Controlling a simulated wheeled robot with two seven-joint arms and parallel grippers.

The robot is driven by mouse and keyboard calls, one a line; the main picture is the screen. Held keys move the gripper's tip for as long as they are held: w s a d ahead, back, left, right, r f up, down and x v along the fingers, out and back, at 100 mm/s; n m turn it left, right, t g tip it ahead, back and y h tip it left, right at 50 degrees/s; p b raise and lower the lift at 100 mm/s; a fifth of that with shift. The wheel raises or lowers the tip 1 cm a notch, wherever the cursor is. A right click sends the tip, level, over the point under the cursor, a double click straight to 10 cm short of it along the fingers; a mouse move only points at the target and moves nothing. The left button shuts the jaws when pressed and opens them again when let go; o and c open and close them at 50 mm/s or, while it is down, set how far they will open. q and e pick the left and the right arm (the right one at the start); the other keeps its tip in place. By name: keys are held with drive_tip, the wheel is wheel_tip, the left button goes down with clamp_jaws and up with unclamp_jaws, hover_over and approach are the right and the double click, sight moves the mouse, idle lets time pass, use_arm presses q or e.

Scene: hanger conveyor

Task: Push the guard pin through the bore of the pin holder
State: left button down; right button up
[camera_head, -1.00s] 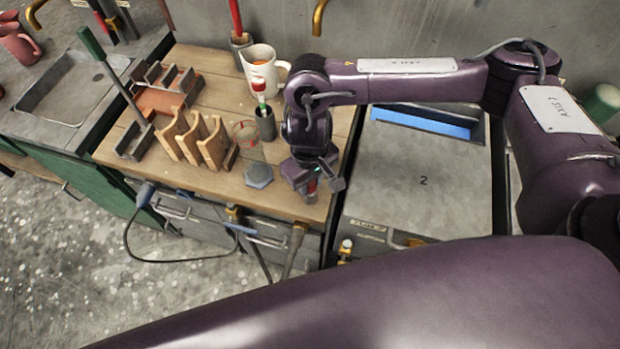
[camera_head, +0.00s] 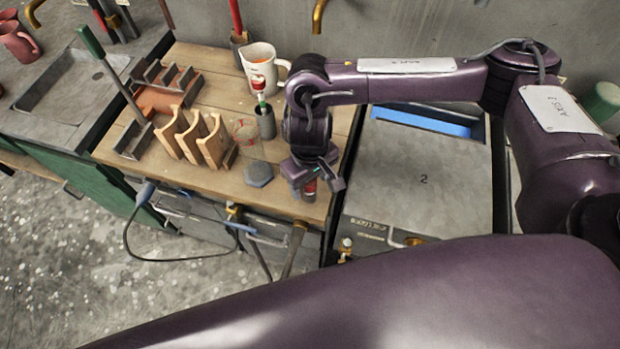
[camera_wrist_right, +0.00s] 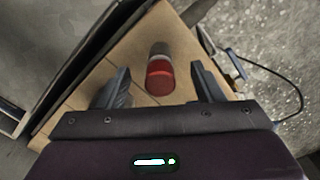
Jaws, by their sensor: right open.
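My right gripper (camera_head: 318,188) hangs over the front right corner of the wooden worktop and points down. In the right wrist view, its two fingers stand apart, with a short upright cylinder (camera_wrist_right: 160,80) between them. The cylinder has a red part and a grey part, and I see clear space on both sides of it. In the head view its red part (camera_head: 310,188) shows beside the fingers, mostly hidden. I cannot tell whether it is the guard pin or the pin holder. A grey hexagonal piece (camera_head: 259,173) lies on the worktop to its left. My left gripper is not seen.
A clear glass (camera_head: 244,131), a dark cup (camera_head: 265,122) holding a red-and-white tool, and a white mug (camera_head: 259,61) stand left of my right arm. A wooden rack (camera_head: 214,147) stands further left. A grey panel marked 2 (camera_head: 423,205) lies right of the worktop.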

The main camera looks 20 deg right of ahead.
wheel_tip(320, 180, up, 8)
drive_tip(key=shift+f+p, duration=0.1)
drive_tip(key=shift+p, duration=0.35)
idle(0.7)
